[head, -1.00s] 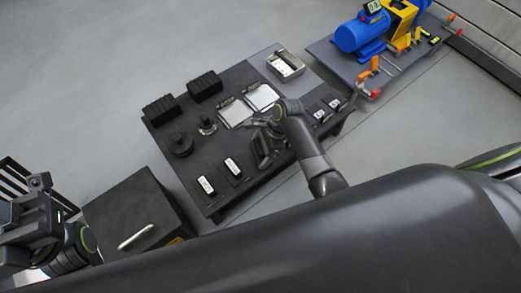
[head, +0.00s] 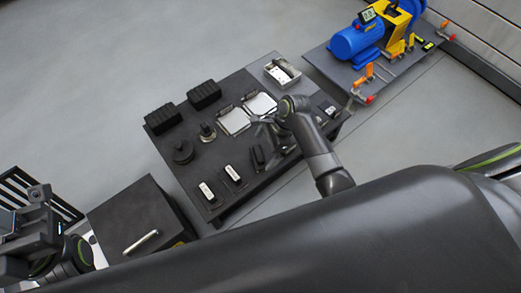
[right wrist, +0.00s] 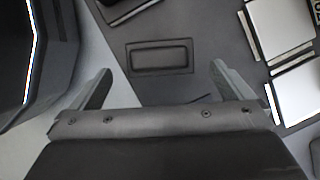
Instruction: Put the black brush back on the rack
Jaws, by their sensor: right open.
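A small black oblong thing (head: 258,157), which looks like the black brush, is in the row of oblong pieces along the near edge of the dark table (head: 220,140). In the right wrist view a dark oblong shape (right wrist: 160,57) with a raised rim lies ahead of the fingers. My right gripper (head: 270,132) is over the table just right of the black thing. Its two fingers (right wrist: 163,85) are spread and nothing is between them. My left gripper (head: 30,232) is at the lower left, away from the table; its fingers are not clear.
White-topped pieces (head: 206,191) stand left of the black thing. Silver plates (head: 235,121), black ribbed blocks (head: 204,95), a round black part (head: 183,152) and a metal tray (head: 282,71) fill the table. A dark box (head: 128,215) carries a silver rod (head: 141,241).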

